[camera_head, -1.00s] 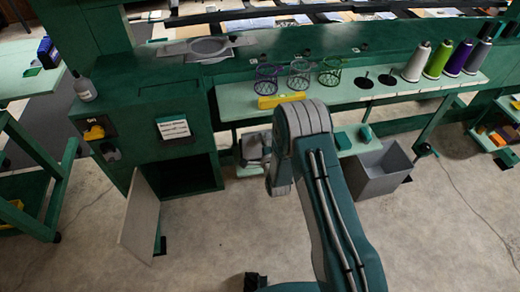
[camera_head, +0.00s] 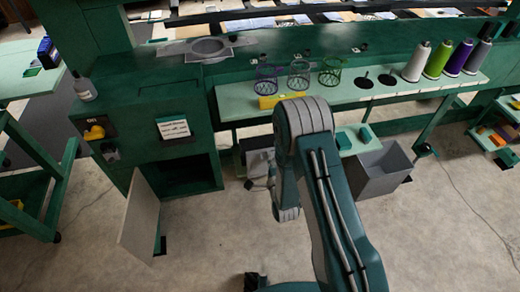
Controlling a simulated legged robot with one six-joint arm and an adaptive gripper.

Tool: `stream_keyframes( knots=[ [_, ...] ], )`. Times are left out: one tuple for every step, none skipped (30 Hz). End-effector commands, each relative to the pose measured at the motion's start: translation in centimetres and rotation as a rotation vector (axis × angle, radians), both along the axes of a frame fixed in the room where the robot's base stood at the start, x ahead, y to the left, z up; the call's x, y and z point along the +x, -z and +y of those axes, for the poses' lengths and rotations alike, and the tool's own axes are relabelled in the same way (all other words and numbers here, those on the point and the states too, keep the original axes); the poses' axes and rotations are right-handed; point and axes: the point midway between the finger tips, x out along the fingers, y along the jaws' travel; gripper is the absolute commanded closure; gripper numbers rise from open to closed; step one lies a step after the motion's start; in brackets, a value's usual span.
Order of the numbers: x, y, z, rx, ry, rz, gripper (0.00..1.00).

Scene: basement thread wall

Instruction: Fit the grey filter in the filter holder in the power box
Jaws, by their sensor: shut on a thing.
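The power box appears to be the green cabinet (camera_head: 150,118) at left, with a yellow switch (camera_head: 95,132) marked ON and a white sign (camera_head: 173,128). Its lower compartment (camera_head: 187,176) is open and dark inside; I cannot make out a filter holder there. Its pale door (camera_head: 140,218) hangs open to the left. A grey round piece with flat side tabs (camera_head: 207,48) lies on the cabinet top; I cannot tell whether it is the filter. My arm stands in the middle, its wrist bent down behind the forearm. My gripper and anything in it are hidden behind the arm.
A pale shelf (camera_head: 330,102) carries wire baskets, a yellow block (camera_head: 280,100) and several thread cones (camera_head: 437,60). A grey bin (camera_head: 384,170) stands below, right of my arm. A green cart (camera_head: 38,180) is at far left. The floor before the cabinet is clear.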

Motion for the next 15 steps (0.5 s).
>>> stream_keyframes(
  knots=[
    [-0.4, 0.0, -0.1, 0.000, 0.000, 0.000, 1.00],
    [-0.7, 0.0, -0.2, 0.000, 0.000, 0.000, 1.00],
    [-1.0, 0.0, -0.3, 0.000, 0.000, 0.001, 1.00],
    [-1.2, 0.0, -0.3, 0.000, 0.000, 0.001, 1.00],
    [-1.5, 0.0, -0.4, 0.000, 0.000, 0.001, 1.00],
    [-1.8, 0.0, -0.5, 0.000, 0.000, 0.001, 1.00],
    [-2.1, 0.0, -0.6, 0.000, 0.000, 0.001, 1.00],
    [-2.3, 0.0, -0.7, 0.000, 0.000, 0.001, 1.00],
    [-2.6, 0.0, -0.8, 0.000, 0.000, 0.001, 1.00],
    [-2.9, 0.0, -0.8, 0.000, 0.000, 0.001, 1.00],
    [-3.1, 0.0, -0.9, 0.000, 0.000, 0.001, 1.00],
    [-3.5, 0.0, -1.0, 0.000, 0.000, 0.001, 1.00],
    [-3.7, 0.0, -1.1, 0.000, 0.000, 0.001, 1.00],
    [-4.0, 0.0, -1.1, 0.000, 0.000, 0.001, 1.00],
    [-4.3, 0.0, -1.2, -0.001, 0.000, 0.002, 1.00]
  ],
)
